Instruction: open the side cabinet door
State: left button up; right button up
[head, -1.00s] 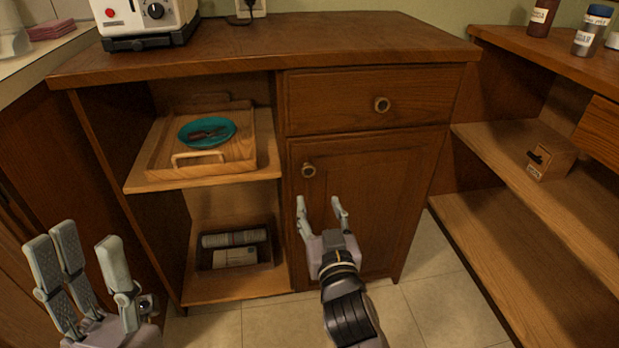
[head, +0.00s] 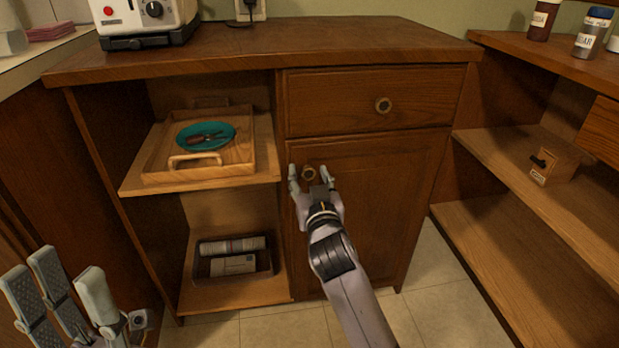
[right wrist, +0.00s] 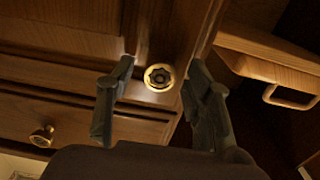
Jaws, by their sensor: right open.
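The side cabinet door (head: 385,200) is a shut brown wooden panel below the drawer. Its round brass knob (head: 309,173) sits at the door's upper left; it also shows in the right wrist view (right wrist: 159,77). My right gripper (head: 310,176) is open, with its fingers on either side of the knob. In the right wrist view the gripper's fingertips (right wrist: 160,68) flank the knob with a gap on both sides, not closed on it. My left gripper (head: 62,285) is open and empty at the lower left, partly cut off by the frame edge.
A drawer (head: 345,103) with its own knob (head: 383,105) is above the door. Left are open shelves with a wooden tray (head: 160,178), a teal plate (head: 190,131) and a dark bin (head: 207,271). A shelf unit (head: 490,150) stands at the right. Floor tiles (head: 440,270) are clear.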

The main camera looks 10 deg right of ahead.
grip_shut()
dwell(0.4)
